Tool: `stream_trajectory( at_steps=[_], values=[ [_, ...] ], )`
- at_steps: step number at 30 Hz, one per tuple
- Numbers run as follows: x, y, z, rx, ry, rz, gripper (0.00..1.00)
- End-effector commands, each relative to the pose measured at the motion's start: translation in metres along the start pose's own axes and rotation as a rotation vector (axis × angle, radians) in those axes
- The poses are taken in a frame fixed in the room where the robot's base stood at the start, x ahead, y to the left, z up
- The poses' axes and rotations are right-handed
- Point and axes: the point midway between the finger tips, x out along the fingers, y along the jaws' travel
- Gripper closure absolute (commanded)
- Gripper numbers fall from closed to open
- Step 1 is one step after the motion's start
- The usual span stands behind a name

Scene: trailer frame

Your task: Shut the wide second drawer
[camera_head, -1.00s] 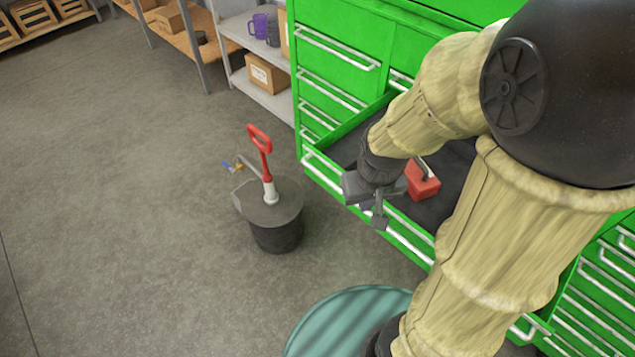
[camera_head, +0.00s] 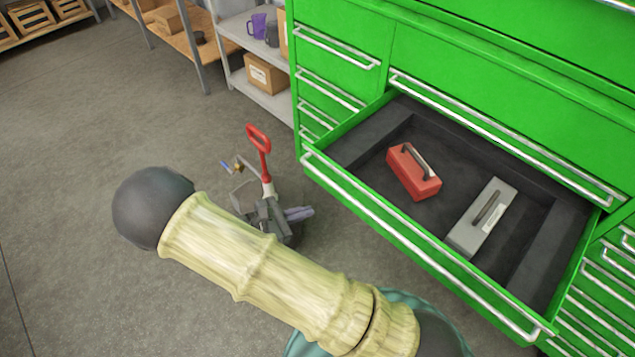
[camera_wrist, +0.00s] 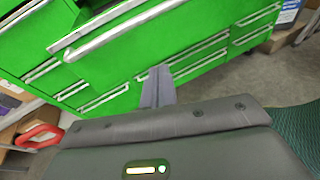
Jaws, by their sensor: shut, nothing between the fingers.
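The wide green drawer (camera_head: 420,249) stands pulled out from the green cabinet (camera_head: 455,70). Its long silver handle runs along the front edge. Inside lie a red box with a dark handle (camera_head: 413,172) and a grey box with a handle (camera_head: 481,217). My gripper (camera_head: 299,214) is outside the drawer, to the left of its front face and apart from it. In the wrist view my gripper's fingers (camera_wrist: 158,88) are together and empty, pointing towards the green drawer fronts. A silver handle (camera_wrist: 125,30) crosses the upper part of that view.
A grey shelf (camera_head: 277,98) with a cardboard box (camera_head: 266,75) stands left of the cabinet. The floor at left is clear.

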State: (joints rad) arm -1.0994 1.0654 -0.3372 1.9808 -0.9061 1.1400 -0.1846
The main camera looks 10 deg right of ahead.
Motion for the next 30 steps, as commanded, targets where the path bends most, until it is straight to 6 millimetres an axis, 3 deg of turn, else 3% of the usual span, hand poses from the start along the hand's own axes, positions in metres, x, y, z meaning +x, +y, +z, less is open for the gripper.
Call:
stream_trajectory(
  at_steps=[4, 10, 22, 30],
  values=[
    [-0.033, 0.021, -0.019, -0.100, -0.170, 0.208, 1.00],
    [-0.049, 0.030, -0.025, -0.133, -0.247, 0.298, 1.00],
    [-0.043, 0.031, -0.023, -0.133, -0.244, 0.293, 1.00],
    [-0.008, 0.042, -0.014, -0.134, -0.245, 0.289, 1.00]
  ],
)
